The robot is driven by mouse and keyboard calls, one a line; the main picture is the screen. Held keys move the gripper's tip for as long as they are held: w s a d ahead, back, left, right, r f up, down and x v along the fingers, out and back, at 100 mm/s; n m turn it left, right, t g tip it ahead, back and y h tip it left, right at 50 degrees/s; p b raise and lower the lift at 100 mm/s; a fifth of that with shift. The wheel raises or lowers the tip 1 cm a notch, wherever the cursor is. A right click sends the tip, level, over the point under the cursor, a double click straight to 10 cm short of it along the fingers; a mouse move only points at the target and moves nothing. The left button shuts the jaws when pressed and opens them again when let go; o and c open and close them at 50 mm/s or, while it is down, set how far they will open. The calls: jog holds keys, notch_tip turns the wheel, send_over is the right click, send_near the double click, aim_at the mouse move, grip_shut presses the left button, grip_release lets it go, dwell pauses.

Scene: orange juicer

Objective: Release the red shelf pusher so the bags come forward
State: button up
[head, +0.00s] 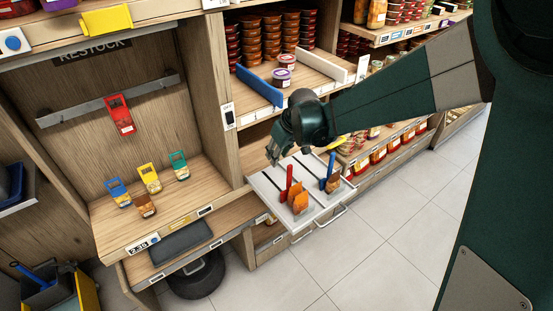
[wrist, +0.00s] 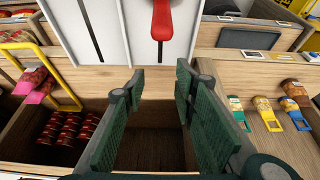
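The red shelf pusher (head: 289,178) stands upright in a slot of the white pull-out shelf (head: 267,187). It also shows at the top of the wrist view (wrist: 161,20), cut off by the frame edge. Orange-brown bags (head: 300,201) stand just in front of the red pusher in the head view. A blue pusher (head: 329,169) with a brown bag (head: 333,184) stands in the slot to the right. My gripper (head: 273,158) is over the shelf's back edge. In the wrist view its green fingers (wrist: 160,76) are spread and empty, apart from the red pusher.
The restock bay (head: 115,235) at left holds several bags with coloured clips, and a red-clipped bag (head: 120,115) hangs on its rail. A blue divider (head: 260,86) and stacked jars (head: 260,38) sit above my gripper. Floor (head: 345,255) is clear in front of the shelf.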

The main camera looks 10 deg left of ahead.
jog(key=shift+v, duration=2.25)
jog(key=s+d+r+m+t, duration=0.1)
jog(key=s+d+r, duration=0.25)
jog(key=d, duration=0.25)
jog(key=s+d+r+m+h, duration=0.1)
jog(key=s+d+r+m, duration=0.1)
jog(key=s+d+r, duration=0.3)
jog(key=s+d+r+m+t, duration=0.1)
jog(key=s+d, duration=0.2)
jog(key=d, duration=0.4)
jog(key=s+d+m+t+h+b, duration=0.1)
jog(key=s+d+m, duration=0.1)
jog(key=s+d, duration=0.5)
jog(key=s+d+f+m+t+h+b, duration=0.1)
jog(key=s+d+m, duration=0.2)
jog(key=s+d, duration=0.4)
jog(key=s, duration=0.5)
jog(key=shift+d+f, duration=0.25)
jog(key=shift+d, duration=0.1)
jog(key=shift+s, duration=0.1)
jog(key=shift+c, duration=0.5)
